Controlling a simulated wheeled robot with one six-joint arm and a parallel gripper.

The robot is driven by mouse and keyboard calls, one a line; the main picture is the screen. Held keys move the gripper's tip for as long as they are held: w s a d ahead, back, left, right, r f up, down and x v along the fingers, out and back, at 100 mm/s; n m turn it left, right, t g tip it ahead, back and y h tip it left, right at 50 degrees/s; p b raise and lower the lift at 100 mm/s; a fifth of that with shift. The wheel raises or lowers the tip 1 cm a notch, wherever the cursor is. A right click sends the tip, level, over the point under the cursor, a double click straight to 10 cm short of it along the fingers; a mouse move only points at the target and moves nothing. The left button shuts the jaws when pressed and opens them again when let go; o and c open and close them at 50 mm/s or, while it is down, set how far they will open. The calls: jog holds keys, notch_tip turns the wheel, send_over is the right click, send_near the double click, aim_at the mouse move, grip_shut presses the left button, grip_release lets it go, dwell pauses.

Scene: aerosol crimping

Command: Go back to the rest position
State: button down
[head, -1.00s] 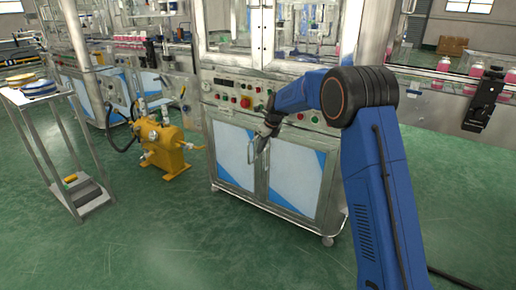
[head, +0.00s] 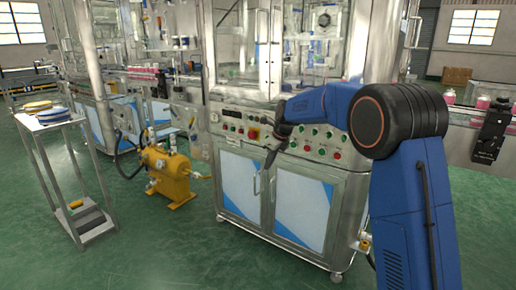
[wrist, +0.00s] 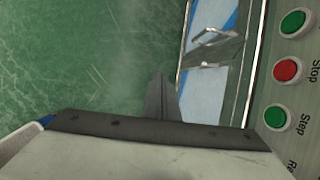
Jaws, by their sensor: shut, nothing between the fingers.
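My gripper (head: 269,160) hangs from my blue arm, with its fingers pointing down. In the head view it appears in front of the cabinet's upper front, by the door handles. Its fingers (wrist: 163,98) are together and hold nothing in the wrist view. The machine cabinet has a left white-and-blue door (head: 240,185) and a right one (head: 302,210). A metal door handle (wrist: 215,38) shows beyond the fingers in the wrist view. I cannot tell the exact gap between gripper and cabinet.
The control panel (head: 318,146) has several buttons, including a red stop button (wrist: 287,70). A yellow pump (head: 170,178) stands left of the cabinet. A trolley (head: 50,117) with discs stands at far left. The green floor (head: 150,250) in front is open.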

jog(key=s+d+r+n+h, duration=0.1)
jog(key=s+d+r+n, duration=0.3)
jog(key=s, duration=0.6)
jog(key=s+d+r+n, duration=0.2)
jog(key=s+d+n, duration=0.35)
jog(key=s, duration=0.35)
jog(key=s+d+r+n+h, duration=0.1)
jog(key=s+d+r+n, duration=0.3)
jog(key=s, duration=0.6)
jog(key=s+d+f+n, duration=0.3)
jog(key=s+n, duration=0.1)
jog(key=s, duration=0.5)
jog(key=s+d+f+n+t, duration=0.1)
jog(key=s+d+f+n, duration=0.2)
jog(key=s, duration=0.6)
jog(key=s+d+f+n+h, duration=0.1)
jog(key=s+d+f+n, duration=0.2)
jog(key=s, duration=0.7)
jog(key=shift+f+n+t, duration=0.3)
jog(key=shift+f+n, duration=0.15)
jog(key=shift+n, duration=0.4)
jog(key=c, duration=2.5)
grip_release()
